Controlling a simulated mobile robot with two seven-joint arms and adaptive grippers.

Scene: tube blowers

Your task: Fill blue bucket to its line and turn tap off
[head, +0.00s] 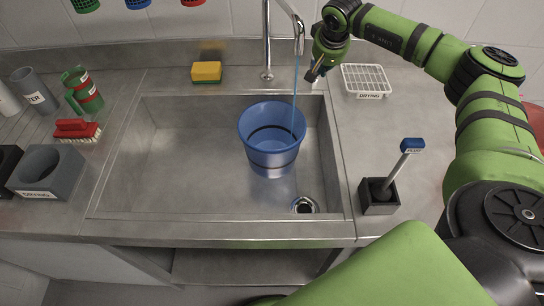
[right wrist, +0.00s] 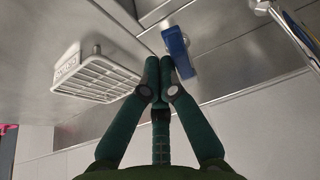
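The blue bucket (head: 272,160) stands upright in the sink, with a dark line around it. A thin blue stream (head: 295,90) runs from the tap (head: 298,42) into it. I cannot tell the water level against the line. My right gripper (head: 316,70) is to the right of the tap spout, above the sink's back right corner. In the right wrist view its fingertips (right wrist: 160,76) are together, beside a blue lever (right wrist: 177,53). No object shows between them, and I cannot tell whether they touch the lever. My left gripper is not in view.
The sink (head: 160,160) has free room left of the bucket and a drain (head: 304,205) at front right. A yellow sponge (head: 206,72) lies behind. A white drying rack (head: 366,80) and a blue-handled tool (head: 405,155) in a dark holder (head: 379,208) are to the right.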

